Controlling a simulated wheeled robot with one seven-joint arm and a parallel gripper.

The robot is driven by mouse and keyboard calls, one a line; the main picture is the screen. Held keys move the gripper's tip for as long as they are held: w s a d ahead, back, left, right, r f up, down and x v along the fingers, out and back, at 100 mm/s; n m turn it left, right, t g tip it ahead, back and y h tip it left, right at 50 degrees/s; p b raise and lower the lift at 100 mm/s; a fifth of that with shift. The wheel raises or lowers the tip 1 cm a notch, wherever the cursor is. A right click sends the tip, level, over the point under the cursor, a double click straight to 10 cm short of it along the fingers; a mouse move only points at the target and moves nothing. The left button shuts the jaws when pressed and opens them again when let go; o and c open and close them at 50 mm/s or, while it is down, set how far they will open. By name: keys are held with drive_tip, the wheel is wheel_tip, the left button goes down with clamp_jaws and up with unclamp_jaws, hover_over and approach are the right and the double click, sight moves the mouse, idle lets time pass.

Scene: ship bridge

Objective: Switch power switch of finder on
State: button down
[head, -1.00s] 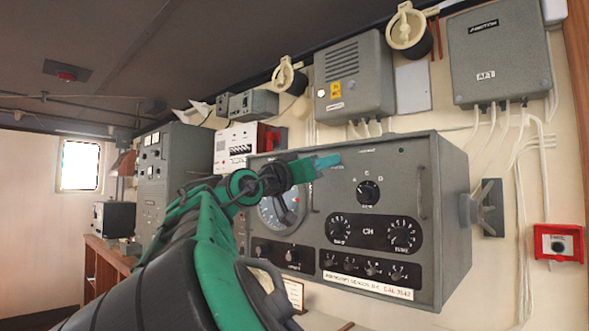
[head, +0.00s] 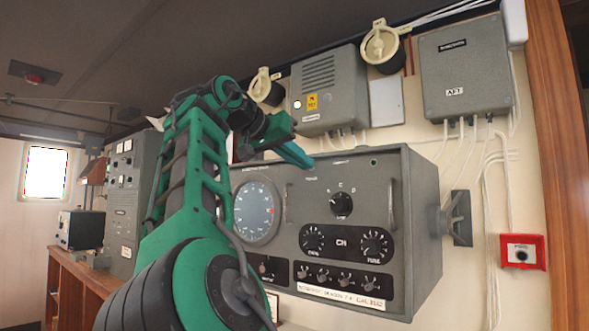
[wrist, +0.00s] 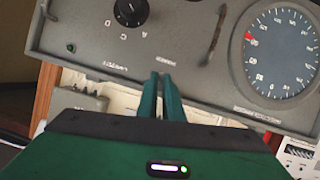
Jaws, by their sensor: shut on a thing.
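The finder is a grey metal cabinet (head: 300,215) with a round blue dial (head: 257,212), rotary knobs and a lower row of small switches. My gripper (head: 308,163) is at the upper edge of its front panel, right of the dial. In the wrist view the panel looks upside down, and my two fingertips (wrist: 162,76) are close together by its small labels. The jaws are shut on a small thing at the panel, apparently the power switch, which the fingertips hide. Its position cannot be seen.
A selector knob (head: 341,203) and a bar handle (head: 391,204) are right of my gripper. Grey boxes (head: 329,90) (head: 465,72) hang on the wall above, with cables below. A red box (head: 522,252) is at the far right.

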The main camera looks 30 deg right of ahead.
drive_tip(key=shift+w+d+r+y, duration=0.1)
drive_tip(key=shift+r+y, duration=0.2)
drive_tip(key=shift+y, duration=0.2)
idle(0.3)
drive_tip(key=c, duration=1.9)
unclamp_jaws()
drive_tip(key=shift+w, duration=0.1)
